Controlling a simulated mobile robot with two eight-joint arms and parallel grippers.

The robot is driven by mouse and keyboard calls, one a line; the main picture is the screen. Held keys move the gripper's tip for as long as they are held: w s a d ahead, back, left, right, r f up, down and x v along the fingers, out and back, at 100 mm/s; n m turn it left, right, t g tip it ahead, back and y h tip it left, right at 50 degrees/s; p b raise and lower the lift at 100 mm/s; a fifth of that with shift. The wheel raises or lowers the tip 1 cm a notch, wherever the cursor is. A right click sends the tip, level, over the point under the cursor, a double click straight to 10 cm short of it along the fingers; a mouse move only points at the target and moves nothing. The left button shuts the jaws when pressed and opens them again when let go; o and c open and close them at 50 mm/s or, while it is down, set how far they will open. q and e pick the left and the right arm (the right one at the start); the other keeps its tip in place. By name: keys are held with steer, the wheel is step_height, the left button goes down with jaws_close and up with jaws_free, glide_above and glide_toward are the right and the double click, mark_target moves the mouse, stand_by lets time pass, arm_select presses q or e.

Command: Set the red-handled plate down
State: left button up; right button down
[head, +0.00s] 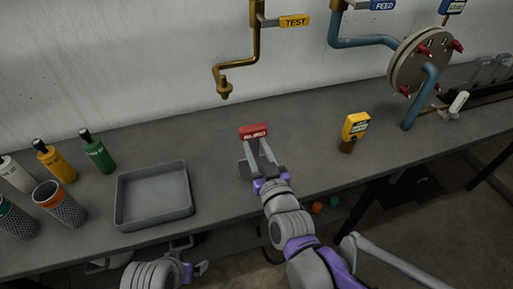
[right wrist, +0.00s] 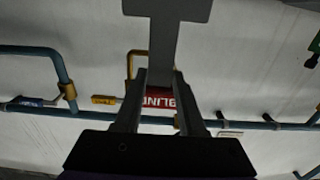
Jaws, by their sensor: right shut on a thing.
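The red-handled plate has a red block handle marked BLIND (head: 253,131), held over the middle of the grey bench (head: 310,140). My right gripper (head: 260,147) is shut on this handle. In the right wrist view the handle (right wrist: 162,97) sits between the two fingers, and the grey plate (right wrist: 166,8) shows as a stem widening at the top of the picture. In the head view the arm and gripper hide much of the plate, and I cannot tell whether it touches the bench. My left gripper (head: 201,269) is low at the front edge, its jaws unclear.
A grey tray (head: 154,222) stands left of the plate. Bottles and mesh cups stand at the far left. A yellow tagged device (head: 354,128) stands to the right. A brass TEST pipe (head: 224,88) hangs behind. A round flange (head: 408,62) with red-handled bolts is back right.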

steer(key=shift+f, duration=0.15)
steer(key=c, duration=0.5)
jaws_free()
